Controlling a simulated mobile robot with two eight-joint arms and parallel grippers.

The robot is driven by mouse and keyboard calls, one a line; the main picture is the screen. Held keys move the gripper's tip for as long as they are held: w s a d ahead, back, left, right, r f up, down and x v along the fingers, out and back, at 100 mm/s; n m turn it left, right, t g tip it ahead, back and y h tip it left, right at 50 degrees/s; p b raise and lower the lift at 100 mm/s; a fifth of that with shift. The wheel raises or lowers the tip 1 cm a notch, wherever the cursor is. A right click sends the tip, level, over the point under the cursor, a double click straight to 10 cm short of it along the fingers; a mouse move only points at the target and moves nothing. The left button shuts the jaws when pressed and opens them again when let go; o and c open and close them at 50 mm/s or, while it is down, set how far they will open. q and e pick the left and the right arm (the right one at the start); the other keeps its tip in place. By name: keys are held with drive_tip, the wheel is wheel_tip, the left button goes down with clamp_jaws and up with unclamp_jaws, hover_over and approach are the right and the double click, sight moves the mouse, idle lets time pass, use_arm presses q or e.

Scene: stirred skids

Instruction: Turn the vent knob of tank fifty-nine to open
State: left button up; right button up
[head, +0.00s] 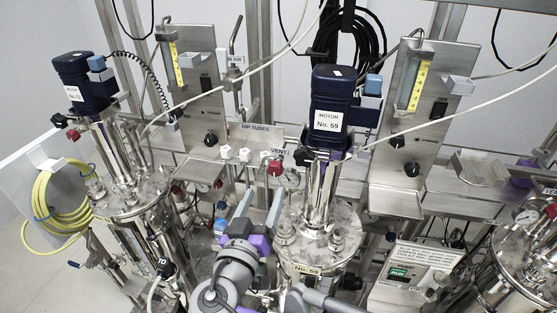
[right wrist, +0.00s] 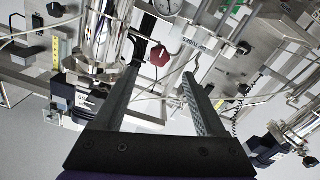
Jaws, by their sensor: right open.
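Tank fifty-nine (head: 318,250) stands right of centre in the head view, with a "No. 59" plate on its front and a motor labelled "MOTOR No. 59" (head: 332,110) above. A red knob (head: 275,168) is just under the "VENT" label (head: 278,152), left of the motor column. My right gripper (head: 262,195) is open and empty, below the knob in the picture. In the right wrist view the red knob (right wrist: 160,55) shows beyond and between the fingertips of the gripper (right wrist: 168,66), apparently nearer the left finger. Contact cannot be told. The knob's setting is not readable. My left gripper is not in view.
A pressure gauge (head: 291,178) sits right beside the knob. Another motorised tank (head: 128,195) stands left, one more (head: 525,265) at the right edge. Steel panels with black knobs (head: 412,169) stand behind. Hoses and thin cables cross the area. A yellow hose coil (head: 58,205) hangs left.

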sight(274, 172)
drive_tip(key=x, duration=0.9)
drive_tip(key=shift+w+d+p, duration=0.15)
drive_tip(key=shift+w+p, duration=0.15)
drive_tip(key=shift+w, duration=0.1)
clamp_jaws()
